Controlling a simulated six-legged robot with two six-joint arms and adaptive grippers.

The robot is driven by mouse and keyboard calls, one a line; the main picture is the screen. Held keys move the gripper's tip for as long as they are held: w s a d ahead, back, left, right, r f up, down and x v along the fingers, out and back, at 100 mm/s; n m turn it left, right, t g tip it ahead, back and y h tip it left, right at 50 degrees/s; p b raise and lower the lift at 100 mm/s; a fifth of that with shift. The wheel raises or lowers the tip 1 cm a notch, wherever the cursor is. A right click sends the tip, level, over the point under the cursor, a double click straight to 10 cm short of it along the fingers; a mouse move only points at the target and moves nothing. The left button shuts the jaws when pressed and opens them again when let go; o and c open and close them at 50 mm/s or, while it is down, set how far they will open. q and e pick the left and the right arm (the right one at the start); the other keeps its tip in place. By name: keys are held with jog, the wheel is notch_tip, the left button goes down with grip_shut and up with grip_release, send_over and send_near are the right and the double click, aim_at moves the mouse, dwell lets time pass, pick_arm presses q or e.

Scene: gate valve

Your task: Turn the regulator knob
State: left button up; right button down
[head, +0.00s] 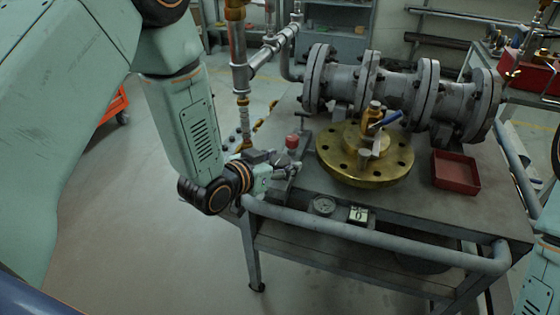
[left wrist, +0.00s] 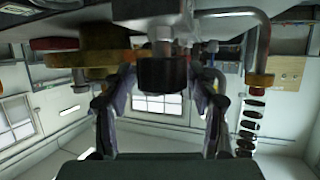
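A small red knob (head: 292,141) stands on a fitting at the left end of the workbench in the head view. My left gripper (head: 286,169) is just in front of and below it, over the bench's left edge. In the left wrist view, which looks upside down, a dark round knob (left wrist: 163,75) on a short stem sits between the two spread fingers of my left gripper (left wrist: 163,92). A narrow gap seems to show on each side. I cannot tell for sure whether this is the red knob. My right gripper is not in view.
A vertical pipe (head: 240,75) rises close behind my left gripper.

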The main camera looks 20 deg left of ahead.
pick_arm(q)
jog(key=shift+w+a+f, duration=0.1)
jog(key=shift+a, duration=0.05)
jog(key=c, duration=0.9)
jog(key=shift+n+y+p, duration=0.3)
jog(key=shift+n+y, duration=0.2)
jog(key=shift+y, duration=0.1)
jog(key=shift+n+t+y+p, duration=0.3)
jog(key=shift+n+y, duration=0.2)
jog(key=o, duration=1.2)
